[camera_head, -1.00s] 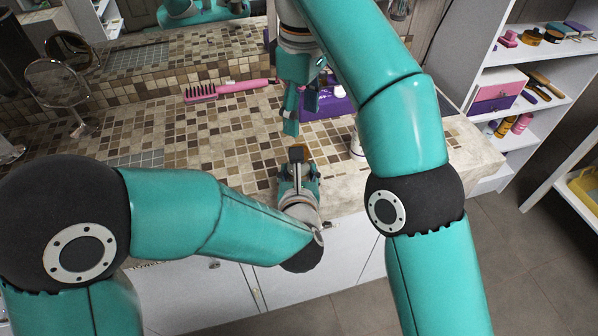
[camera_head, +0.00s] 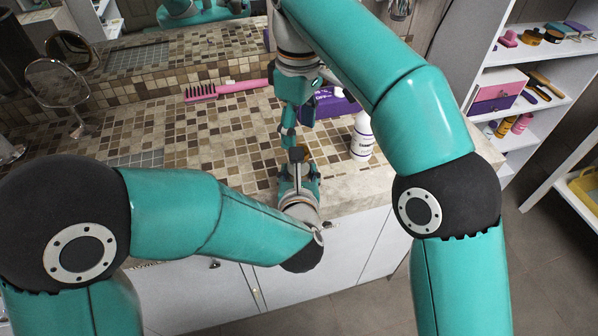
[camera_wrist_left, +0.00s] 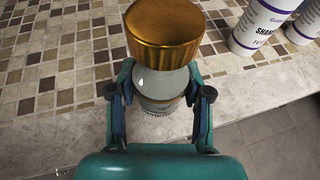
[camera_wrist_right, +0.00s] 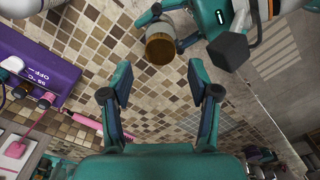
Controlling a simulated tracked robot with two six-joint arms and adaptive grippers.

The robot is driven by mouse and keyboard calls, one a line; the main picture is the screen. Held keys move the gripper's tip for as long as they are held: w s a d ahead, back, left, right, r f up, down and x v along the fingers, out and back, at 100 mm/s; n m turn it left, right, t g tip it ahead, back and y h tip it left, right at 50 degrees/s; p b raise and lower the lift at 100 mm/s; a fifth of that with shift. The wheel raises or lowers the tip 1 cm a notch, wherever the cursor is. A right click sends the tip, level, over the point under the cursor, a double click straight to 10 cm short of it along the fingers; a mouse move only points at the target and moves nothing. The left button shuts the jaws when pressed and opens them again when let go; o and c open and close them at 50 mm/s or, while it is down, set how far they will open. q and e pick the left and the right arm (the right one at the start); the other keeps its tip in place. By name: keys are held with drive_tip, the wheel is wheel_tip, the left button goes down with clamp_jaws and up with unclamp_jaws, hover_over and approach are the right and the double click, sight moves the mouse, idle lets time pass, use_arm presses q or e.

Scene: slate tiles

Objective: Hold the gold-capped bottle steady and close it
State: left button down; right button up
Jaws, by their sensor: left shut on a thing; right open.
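The bottle is clear with pale contents, and its ribbed gold cap (camera_wrist_left: 163,35) sits on top. In the left wrist view my left gripper (camera_wrist_left: 158,78) is shut around the bottle body (camera_wrist_left: 160,85), below the cap. The head view shows the left gripper (camera_head: 298,178) at the counter's front edge, with the cap (camera_head: 298,154) above it. My right gripper (camera_head: 296,130) points down, open and empty, just above the cap. In the right wrist view the cap (camera_wrist_right: 160,48) lies beyond the open fingertips (camera_wrist_right: 158,82), apart from them. How tightly the cap sits cannot be told.
A white labelled bottle (camera_head: 362,137) stands on the counter to the right; the left wrist view shows two shampoo bottles. A purple box (camera_head: 330,104) and pink brush (camera_head: 228,90) lie behind. A round mirror (camera_head: 57,84) stands left. The tiled counter's left middle is clear.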

drive_tip(key=shift+f, duration=2.55)
drive_tip(key=c, duration=1.2)
drive_tip(key=shift+m, duration=0.5)
clamp_jaws()
drive_tip(key=o, duration=1.3)
unclamp_jaws()
drive_tip(key=shift+o, duration=0.2)
drive_tip(key=shift+r, duration=3.7)
